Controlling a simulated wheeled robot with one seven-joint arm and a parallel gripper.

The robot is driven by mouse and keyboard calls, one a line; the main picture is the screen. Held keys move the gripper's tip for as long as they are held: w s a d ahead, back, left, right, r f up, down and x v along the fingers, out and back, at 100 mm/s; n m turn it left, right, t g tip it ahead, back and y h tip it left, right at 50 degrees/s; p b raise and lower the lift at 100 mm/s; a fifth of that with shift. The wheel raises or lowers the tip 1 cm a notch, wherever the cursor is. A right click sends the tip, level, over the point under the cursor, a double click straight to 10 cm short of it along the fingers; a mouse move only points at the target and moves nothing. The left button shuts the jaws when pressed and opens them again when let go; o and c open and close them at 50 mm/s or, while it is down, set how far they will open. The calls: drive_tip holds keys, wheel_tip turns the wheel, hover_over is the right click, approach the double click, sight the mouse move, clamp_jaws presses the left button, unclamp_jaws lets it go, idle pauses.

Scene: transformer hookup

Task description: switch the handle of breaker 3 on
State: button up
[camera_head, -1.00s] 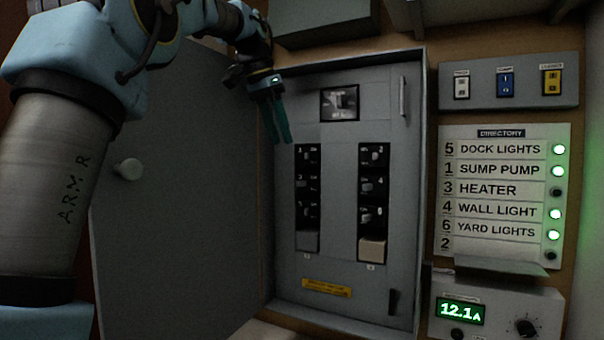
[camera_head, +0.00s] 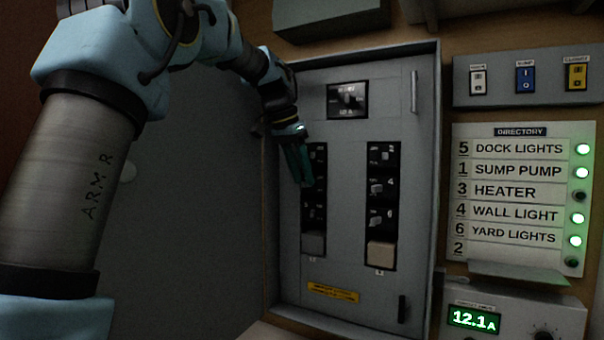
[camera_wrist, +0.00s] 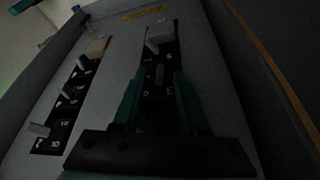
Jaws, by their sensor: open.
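The breaker panel (camera_head: 345,260) is grey, with two black columns of breakers. My gripper (camera_head: 304,182) is at the left column in the head view, its green fingers pointing down over the middle breaker and hiding most of it. In the dark wrist view, my gripper (camera_wrist: 159,78) is open, and a small grey handle, seemingly breaker 3 (camera_wrist: 160,75), shows between the fingertips. Contact cannot be told. Another handle, seemingly breaker 5 (camera_wrist: 152,46), lies just beyond it. The lamp beside HEATER, number 3 (camera_head: 579,196), is dark.
The right breaker column (camera_head: 381,188) stands close beside the left one. The open panel door (camera_head: 190,240) is at the left. A directory (camera_head: 515,190) with several lit green lamps, switches (camera_head: 525,79) and a 12.1 A display (camera_head: 473,320) are at the right.

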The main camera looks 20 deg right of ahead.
drive_tip(key=shift+f, duration=0.15)
clamp_jaws()
idle(0.6)
